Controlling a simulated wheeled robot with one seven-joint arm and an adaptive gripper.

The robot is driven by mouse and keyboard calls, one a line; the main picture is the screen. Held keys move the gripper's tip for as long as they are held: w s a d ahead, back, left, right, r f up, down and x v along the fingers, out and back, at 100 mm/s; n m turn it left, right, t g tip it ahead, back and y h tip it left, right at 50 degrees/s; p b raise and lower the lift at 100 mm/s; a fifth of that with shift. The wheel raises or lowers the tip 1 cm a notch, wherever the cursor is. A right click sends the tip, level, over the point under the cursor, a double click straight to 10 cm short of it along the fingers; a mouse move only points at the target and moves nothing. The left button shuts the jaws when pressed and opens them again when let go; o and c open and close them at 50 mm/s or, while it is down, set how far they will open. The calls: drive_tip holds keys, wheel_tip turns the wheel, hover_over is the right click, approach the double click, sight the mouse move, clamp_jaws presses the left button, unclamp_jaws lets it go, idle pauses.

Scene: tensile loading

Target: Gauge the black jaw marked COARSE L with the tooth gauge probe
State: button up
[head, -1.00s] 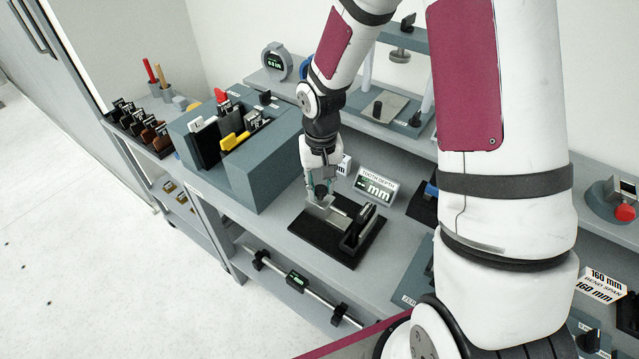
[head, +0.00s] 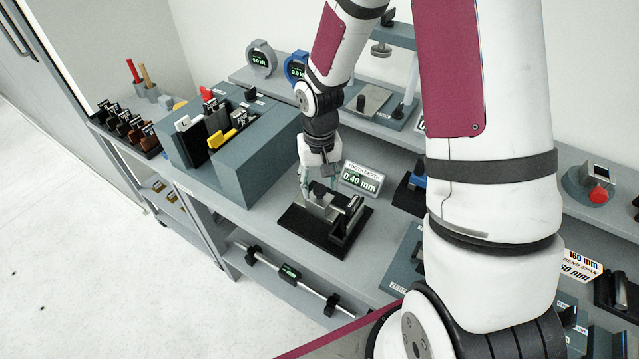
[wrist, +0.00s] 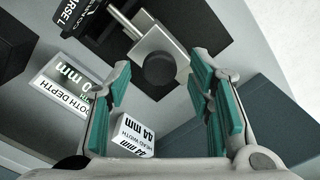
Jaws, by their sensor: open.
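The tooth gauge probe is a silver block (head: 318,208) with a round black knob (wrist: 160,69). A thin rod runs from the block toward the black jaw marked COARSE L (wrist: 82,14). The jaw stands in a black holder on the gauge's black base (head: 303,222); it also shows in the head view (head: 353,208). I cannot tell whether the rod tip touches the jaw. My gripper (head: 319,182) is open just above the probe. In the wrist view its teal-padded fingers (wrist: 162,85) are apart, with the knob between and beyond them.
The TOOTH DEPTH display (head: 362,180) behind the gauge reads 0.40 mm. A white width sign (wrist: 132,137) stands close to one finger. A grey-blue rack (head: 250,165) holding jaws is at left. A press stand is behind.

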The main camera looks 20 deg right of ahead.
wheel_tip(320, 180, up, 11)
drive_tip(key=shift+r, duration=0.2)
idle(1.1)
drive_tip(key=s+a+r+n+t, duration=0.2)
drive_tip(key=s+r+t, duration=0.3)
drive_tip(key=s+r, duration=1.3)
drive_tip(key=shift+s+r+t, duration=0.3)
drive_tip(key=shift+s+r, duration=0.1)
drive_tip(key=shift+r, duration=0.25)
drive_tip(key=shift+a, duration=0.1)
idle(0.6)
